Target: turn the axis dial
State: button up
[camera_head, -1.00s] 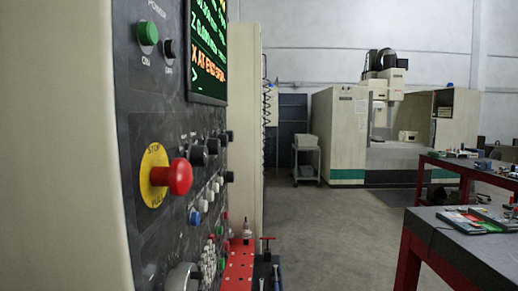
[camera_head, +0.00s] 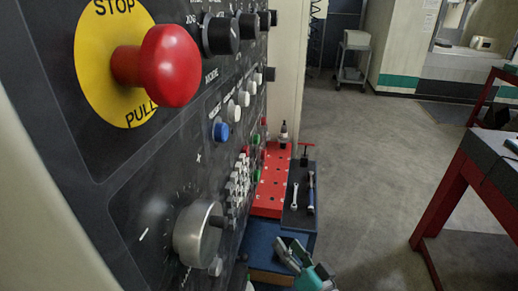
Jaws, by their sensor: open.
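The control panel (camera_head: 140,185) fills the left of the view, seen at a steep angle. A large silver dial (camera_head: 197,235) sits low on it, with tick marks around it and a small "X" above. Several black knobs are in a row higher up, the nearest one (camera_head: 220,34) beside the red stop button. I cannot read which of these is labelled as the axis dial. My gripper (camera_head: 290,250), grey with a teal part, shows at the bottom edge, right of the silver dial and apart from the panel. Its jaws are open and look empty; its lower part is cut off.
The red stop button (camera_head: 170,66) juts out from the panel. A red perforated board (camera_head: 272,180) and a dark tray with wrenches (camera_head: 291,215) are beyond my gripper. A red-legged table (camera_head: 460,190) stands right. The floor between is clear.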

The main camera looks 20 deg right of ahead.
aim_at(257, 27)
jog(key=w+d+r+n+y, duration=0.2)
jog(key=w+r+n+y, duration=0.15)
jog(key=r, duration=0.95)
jog(key=w+d+r+n+y, duration=0.25)
jog(key=w+r+y, duration=0.25)
jog(key=r, duration=0.8)
jog(key=s+a+r+n+g+y, duration=0.1)
jog(key=s+r+n+g+y, duration=0.4)
jog(key=r, duration=0.6)
jog(key=s+a+r+n+g, duration=0.25)
jog(key=s+r+n, duration=0.45)
jog(key=r, duration=0.4)
jog(key=x, duration=1)
jog(key=shift+w+d+f, duration=0.15)
jog(key=shift+w, duration=0.2)
jog(key=c, duration=1.1)
